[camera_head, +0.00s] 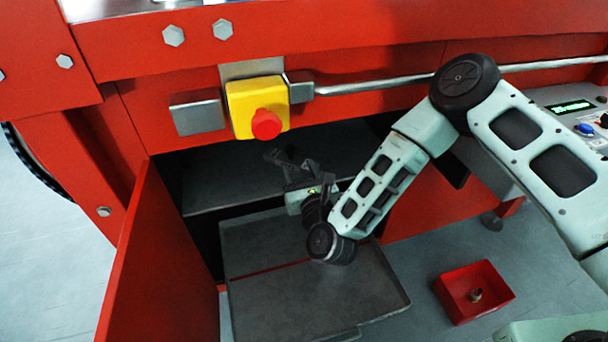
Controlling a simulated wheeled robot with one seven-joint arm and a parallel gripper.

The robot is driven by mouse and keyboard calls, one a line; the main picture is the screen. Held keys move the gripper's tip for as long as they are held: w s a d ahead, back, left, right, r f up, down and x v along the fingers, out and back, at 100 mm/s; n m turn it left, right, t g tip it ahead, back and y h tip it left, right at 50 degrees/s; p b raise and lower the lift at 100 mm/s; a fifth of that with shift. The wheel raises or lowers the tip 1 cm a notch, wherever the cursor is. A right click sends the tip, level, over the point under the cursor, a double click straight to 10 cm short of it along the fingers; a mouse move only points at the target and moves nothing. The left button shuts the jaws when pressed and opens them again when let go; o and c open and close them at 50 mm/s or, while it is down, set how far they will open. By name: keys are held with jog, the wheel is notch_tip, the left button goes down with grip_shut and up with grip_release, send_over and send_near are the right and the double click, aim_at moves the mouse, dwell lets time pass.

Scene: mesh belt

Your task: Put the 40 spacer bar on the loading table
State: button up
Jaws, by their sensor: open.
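My gripper (279,163) is open in the opening of the red machine, just over the front part of a dark grey shelf (215,192). Its dark fingers point away from me, toward the back of the compartment. I see nothing held between them, though they blend into the dark interior. I cannot make out the 40 spacer bar in this view; the wrist and the shadow hide part of the shelf. No surface here can be told for sure as the loading table.
A grey pulled-out tray (270,305) lies below the shelf, partly under my arm. An open red door (160,270) stands at left. A yellow box with a red button (266,124) hangs above the opening. A red bin (458,302) holding a small metal part sits on the floor.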

jog(key=shift+v, duration=1.7)
jog(key=s+a+r+n+g+y, duration=0.25)
jog(key=n+g, duration=0.25)
jog(key=n, duration=0.6)
jog(key=s+a+r+n+g+y, duration=0.2)
jog(key=s+a+r+n+g, duration=0.25)
jog(key=n, duration=0.65)
jog(key=s+d+r+n+g+h, duration=0.4)
jog(key=s+d+r+n, duration=0.1)
jog(key=s+d+n, duration=0.4)
jog(key=s+d+r+n+g+h, duration=0.4)
jog(key=s+d+r+n+h, duration=0.1)
jog(key=s+d+n, duration=0.4)
jog(key=shift+s+d+r, duration=0.2)
jog(key=shift+s+d, duration=0.8)
jog(key=shift+s, duration=0.05)
